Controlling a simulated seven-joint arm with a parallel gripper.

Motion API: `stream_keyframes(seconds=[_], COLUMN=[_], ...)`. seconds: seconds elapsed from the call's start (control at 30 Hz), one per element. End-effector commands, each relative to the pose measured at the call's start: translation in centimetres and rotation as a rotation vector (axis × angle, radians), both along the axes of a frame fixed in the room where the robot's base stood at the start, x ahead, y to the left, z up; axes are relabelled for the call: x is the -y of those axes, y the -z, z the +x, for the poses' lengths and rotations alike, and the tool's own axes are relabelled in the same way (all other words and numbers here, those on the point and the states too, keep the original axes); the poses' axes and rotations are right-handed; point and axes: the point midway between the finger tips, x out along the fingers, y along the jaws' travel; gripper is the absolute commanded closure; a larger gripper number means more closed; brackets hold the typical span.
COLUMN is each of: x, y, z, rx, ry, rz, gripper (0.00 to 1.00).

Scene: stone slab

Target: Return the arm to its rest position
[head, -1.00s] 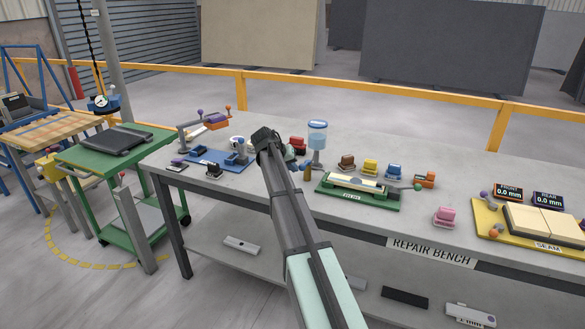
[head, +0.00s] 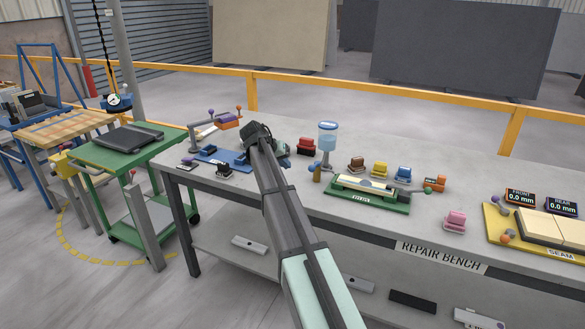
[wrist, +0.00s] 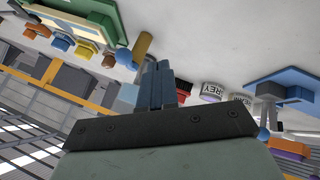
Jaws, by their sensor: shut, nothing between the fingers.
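My arm reaches forward over the repair bench (head: 330,228) in the head view. Its dark end is above the back left part of the bench, and my gripper (head: 283,152) is mostly hidden behind the wrist. In the wrist view my gripper (wrist: 157,68) shows its two blue-grey fingers together, with nothing between them. The bench looks turned over in that view.
A blue fixture (head: 228,158) lies left of the arm's end. A red block (head: 306,146), a blue-topped dispenser (head: 327,140) and a green fixture (head: 368,202) stand to its right. A tin marked GREY (wrist: 212,92) shows in the wrist view. A yellow rail (head: 390,95) runs behind.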

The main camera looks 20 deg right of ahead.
Motion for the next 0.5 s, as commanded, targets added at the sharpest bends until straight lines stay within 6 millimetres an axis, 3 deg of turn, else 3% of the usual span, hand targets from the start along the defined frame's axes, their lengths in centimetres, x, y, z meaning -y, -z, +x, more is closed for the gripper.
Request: stream_keyframes(seconds=[0.2, 0.5], x=[-2.0, -2.9], y=[-2.6, -4.0], z=[-1.1, -1.6], rx=[0.001, -0.001], ry=[0.0, -0.001], rz=[0.0, 0.0], gripper=[1.0, 1.0])
